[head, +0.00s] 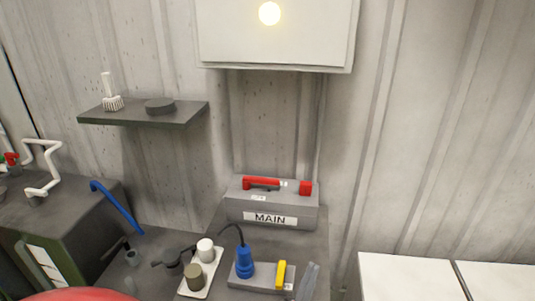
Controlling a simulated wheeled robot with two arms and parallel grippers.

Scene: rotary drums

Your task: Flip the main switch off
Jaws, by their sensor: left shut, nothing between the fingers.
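The main switch is a grey box (240,211) with a white "MAIN" label, on the dark grey bench below the wall cabinet. Its red handle (262,181) lies flat along the top at the left. My left gripper (311,268) shows as narrow grey fingers at the bottom, shut and empty. It is in front of the box in the picture, right of the yellow lever and apart from the red handle. My right gripper is not in view.
A yellow lever (281,273) and blue plug (244,263) with a black cable stand in front of the box. Two knobs on a white plate (212,274) are to their left. A shelf (140,118) juts out at left.

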